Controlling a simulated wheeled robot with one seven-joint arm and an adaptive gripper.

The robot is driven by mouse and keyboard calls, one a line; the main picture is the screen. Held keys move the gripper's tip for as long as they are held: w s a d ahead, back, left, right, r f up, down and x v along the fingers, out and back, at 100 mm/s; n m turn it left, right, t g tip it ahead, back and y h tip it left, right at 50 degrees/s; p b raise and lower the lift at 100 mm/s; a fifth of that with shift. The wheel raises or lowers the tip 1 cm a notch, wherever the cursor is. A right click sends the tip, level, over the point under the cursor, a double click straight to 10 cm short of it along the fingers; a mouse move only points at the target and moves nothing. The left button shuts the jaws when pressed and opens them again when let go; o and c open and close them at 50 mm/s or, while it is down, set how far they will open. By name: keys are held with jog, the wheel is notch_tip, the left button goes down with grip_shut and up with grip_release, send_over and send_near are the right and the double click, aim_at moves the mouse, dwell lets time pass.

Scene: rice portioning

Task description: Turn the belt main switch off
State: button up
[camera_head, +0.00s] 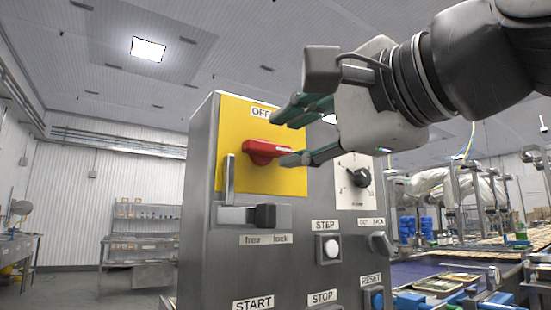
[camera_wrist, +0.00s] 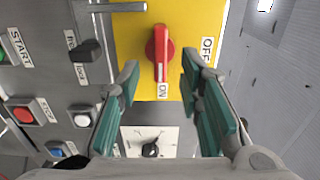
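The red rotary main switch (camera_head: 265,150) sits on a yellow plate (camera_head: 233,130) on the steel control box. Its handle lies horizontally in the head view. In the wrist view the red switch (camera_wrist: 160,52) has its white-marked end at the ON label (camera_wrist: 163,91); the OFF label (camera_wrist: 206,50) is to the right. My gripper (camera_head: 281,138) is open in front of the plate, its green-padded fingers above and below the handle's right end. In the wrist view my gripper (camera_wrist: 160,72) has fingers either side of the handle's ON end, with visible gaps. I see no contact.
Below the switch is a latch with a black knob (camera_head: 265,216) marked free and lock. A black dial (camera_head: 359,178) is to the right. STEP (camera_head: 332,248) and RESET (camera_head: 376,299) buttons sit lower. A conveyor with trays (camera_head: 440,284) runs at right.

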aim_at(272, 147)
jog(key=shift+x, duration=2.6)
grip_shut()
